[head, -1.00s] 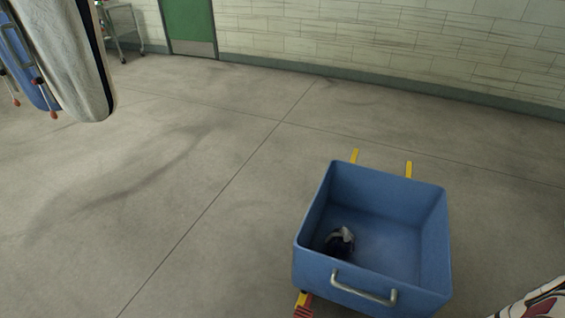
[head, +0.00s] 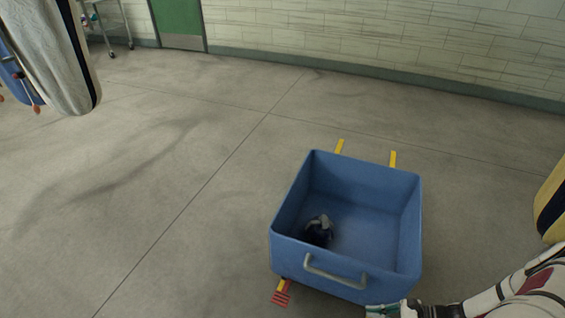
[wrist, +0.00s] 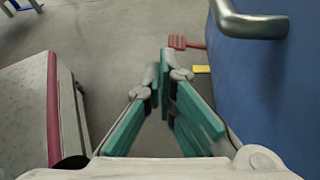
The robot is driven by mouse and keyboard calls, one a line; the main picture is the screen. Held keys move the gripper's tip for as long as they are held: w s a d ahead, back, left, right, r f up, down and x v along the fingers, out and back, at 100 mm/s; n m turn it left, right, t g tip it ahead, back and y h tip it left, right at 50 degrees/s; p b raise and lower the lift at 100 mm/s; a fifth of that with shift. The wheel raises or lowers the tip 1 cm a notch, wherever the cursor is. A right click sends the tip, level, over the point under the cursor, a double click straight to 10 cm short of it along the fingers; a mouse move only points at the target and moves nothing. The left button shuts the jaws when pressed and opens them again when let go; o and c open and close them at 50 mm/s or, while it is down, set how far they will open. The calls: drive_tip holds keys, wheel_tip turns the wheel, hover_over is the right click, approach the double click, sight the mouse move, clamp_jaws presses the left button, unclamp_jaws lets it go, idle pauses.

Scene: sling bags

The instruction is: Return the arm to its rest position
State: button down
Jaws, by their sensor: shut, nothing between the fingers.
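My gripper (head: 383,311) shows at the bottom edge of the head view, just in front of the blue bin (head: 408,240) near its handle. In the wrist view, the teal fingers of my gripper (wrist: 162,75) come together, shut and empty. The bin (wrist: 265,90) is close on their right, apart from them as far as I can see. My white, red and black arm (head: 505,295) reaches in from the lower right. A small dark bundle with a white part (head: 319,230) lies inside the bin.
The bin's metal handle (head: 335,273) faces my side. Yellow bars (head: 340,147) stick out beyond its far side. White-and-blue padded pieces (head: 60,55) hang at upper left; a yellow-and-dark one (head: 552,205) stands at right. A metal cart (head: 105,22) and green door (head: 178,18) are far off. The floor to the left is clear.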

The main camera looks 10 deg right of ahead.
drive_tip(key=w+d+r+n+g+h, duration=0.1)
drive_tip(key=w+d+r+n+g, duration=0.15)
drive_tip(key=r, duration=0.35)
drive_tip(key=w+d+r+n+g+h, duration=0.1)
drive_tip(key=w+d+r+n, duration=0.15)
drive_tip(key=r, duration=0.25)
drive_tip(key=w+a+r+n+g+h, duration=0.15)
drive_tip(key=w+r+n, duration=0.25)
drive_tip(key=r, duration=0.9)
drive_tip(key=w+r+n+g+h, duration=0.1)
drive_tip(key=w+r+n+h, duration=0.25)
drive_tip(key=r, duration=0.95)
drive_tip(key=s+a+r+n+t+h, duration=0.1)
drive_tip(key=a+r+n+h, duration=0.45)
drive_tip(key=r, duration=0.85)
drive_tip(key=s+a+r+n+t, duration=0.6)
drive_tip(key=s+a+r, duration=0.65)
drive_tip(key=s, duration=0.25)
drive_tip(key=s+f+g+b, duration=0.3)
drive_tip(key=s+f+b, duration=0.1)
drive_tip(key=f+b, duration=0.8)
drive_tip(key=s+f+g+b, duration=0.3)
drive_tip(key=s+f+b, duration=0.2)
drive_tip(key=f+b, duration=0.7)
wheel_tip(320, 180, up, 36)
drive_tip(key=t+p, duration=0.4)
drive_tip(key=p, duration=3.4)
drive_tip(key=shift+w+d+r, duration=0.15)
drive_tip(key=shift+w+d, duration=0.05)
drive_tip(key=shift+d, duration=0.1)
